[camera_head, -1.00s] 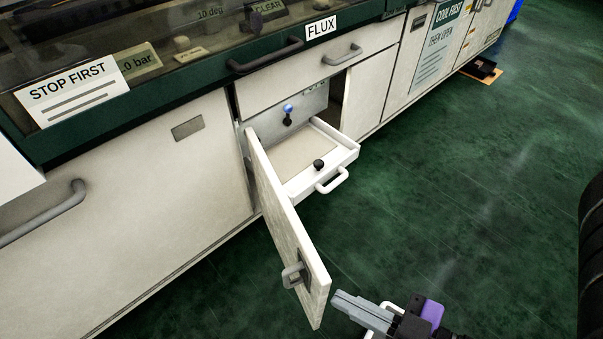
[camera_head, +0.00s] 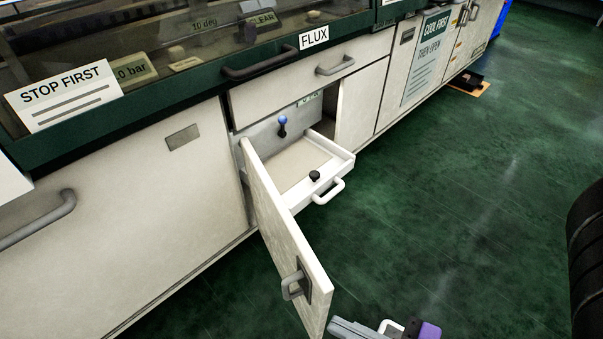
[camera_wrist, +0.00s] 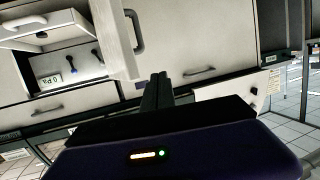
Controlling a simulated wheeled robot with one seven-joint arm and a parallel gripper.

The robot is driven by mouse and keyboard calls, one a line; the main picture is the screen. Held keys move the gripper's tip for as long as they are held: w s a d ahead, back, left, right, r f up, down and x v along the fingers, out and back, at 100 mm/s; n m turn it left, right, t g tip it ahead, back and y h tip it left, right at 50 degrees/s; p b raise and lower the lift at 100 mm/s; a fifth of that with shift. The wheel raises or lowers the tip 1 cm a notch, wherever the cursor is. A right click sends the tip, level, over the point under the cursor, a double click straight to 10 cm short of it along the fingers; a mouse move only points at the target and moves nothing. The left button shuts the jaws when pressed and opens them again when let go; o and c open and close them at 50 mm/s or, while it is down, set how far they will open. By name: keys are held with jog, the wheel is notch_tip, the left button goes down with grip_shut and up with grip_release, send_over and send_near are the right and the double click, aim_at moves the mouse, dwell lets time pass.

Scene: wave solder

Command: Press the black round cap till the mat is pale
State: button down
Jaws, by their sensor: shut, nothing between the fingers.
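The black round cap (camera_head: 314,175) stands on the front edge of a pulled-out white drawer (camera_head: 332,199), inside an open cabinet under the machine. The mat (camera_head: 293,163) in the drawer looks beige-grey. In the wrist view the cap (camera_wrist: 41,35) shows on the drawer at the upper left, with the picture turned over. My gripper (camera_head: 340,325) is at the bottom edge of the head view, beyond the open door's outer end and well apart from the cap. In the wrist view my gripper (camera_wrist: 157,88) has its fingers together and empty.
The open cabinet door (camera_head: 285,230) stands out between my gripper and the cabinet's left side.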

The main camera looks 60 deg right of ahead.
jog(key=shift+f+b, duration=0.55)
jog(key=shift+f, duration=1.9)
jog(key=shift+r, duration=0.1)
jog(key=shift+r+p, duration=0.6)
jog(key=shift+p, duration=0.6)
notch_tip(320, 180, up, 5)
jog(key=p, duration=0.6)
